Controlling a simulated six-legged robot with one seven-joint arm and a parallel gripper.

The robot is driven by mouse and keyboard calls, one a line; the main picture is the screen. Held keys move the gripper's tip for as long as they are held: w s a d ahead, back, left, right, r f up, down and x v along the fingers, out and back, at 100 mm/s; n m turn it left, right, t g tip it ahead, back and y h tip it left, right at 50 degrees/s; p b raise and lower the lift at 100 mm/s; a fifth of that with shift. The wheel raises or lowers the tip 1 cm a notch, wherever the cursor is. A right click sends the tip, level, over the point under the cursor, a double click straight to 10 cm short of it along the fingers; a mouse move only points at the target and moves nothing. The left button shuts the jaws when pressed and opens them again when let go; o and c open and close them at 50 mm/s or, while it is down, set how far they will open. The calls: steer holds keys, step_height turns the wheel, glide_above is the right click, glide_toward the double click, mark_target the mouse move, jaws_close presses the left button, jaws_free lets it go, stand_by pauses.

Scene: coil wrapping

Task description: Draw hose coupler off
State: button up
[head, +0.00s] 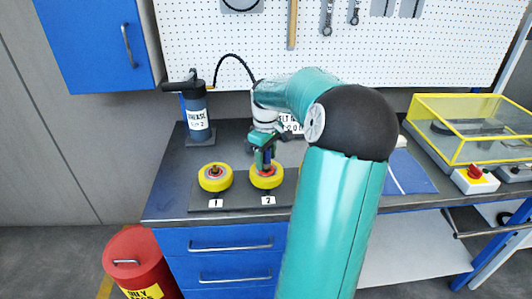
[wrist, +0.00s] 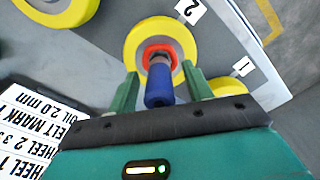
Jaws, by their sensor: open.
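The blue hose coupler (wrist: 159,85) stands at the red-ringed hub of the yellow wheel marked 2 (wrist: 178,32) in the wrist view. My gripper (wrist: 159,76) is open, with one green finger on each side of the coupler and gaps visible between. In the head view my gripper (head: 264,157) is over wheel 2 (head: 267,181) and mostly hides the coupler. The black hose (head: 233,60) arches from the grease pump (head: 197,117) and passes out of sight behind my arm.
Yellow wheel 1 (head: 215,178) sits left of wheel 2 on the dark bench. Another yellow wheel (wrist: 62,12) is in the wrist view's upper left. A white printed sign (wrist: 25,135) stands close by. A yellow-framed clear case (head: 470,125) and red button (head: 476,172) are at right.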

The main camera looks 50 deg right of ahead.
steer(key=shift+c, duration=0.4)
jaws_close()
steer(key=shift+r, duration=2.1)
